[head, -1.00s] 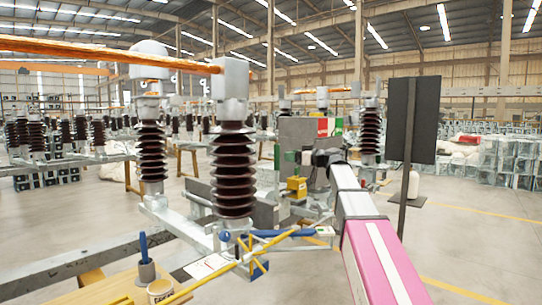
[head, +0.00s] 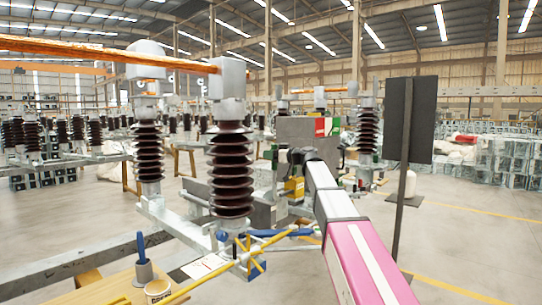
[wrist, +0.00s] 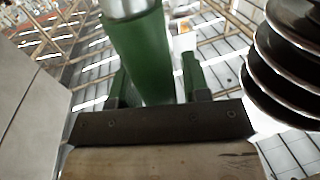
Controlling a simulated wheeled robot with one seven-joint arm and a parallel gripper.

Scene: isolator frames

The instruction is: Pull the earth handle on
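A thick green bar with a silver end, which looks like the earth handle (wrist: 140,50), fills the upper middle of the wrist view. My gripper (wrist: 156,88) shows there as a dark crossbar with two green fingers. The fingers stand apart, one on each side of the bar's lower part. A narrow gap shows by the right finger; contact on the left is unclear. In the head view my gripper (head: 281,156) is by a green upright piece (head: 275,155) beside the grey cabinet (head: 300,129). My wrist hides part of that area.
A brown ribbed insulator (head: 232,170) stands left of my arm, and ribbed discs (wrist: 288,50) are close at right in the wrist view. A dark panel on a post (head: 408,120) stands right of my arm. A yellow box (head: 294,188) is below my wrist.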

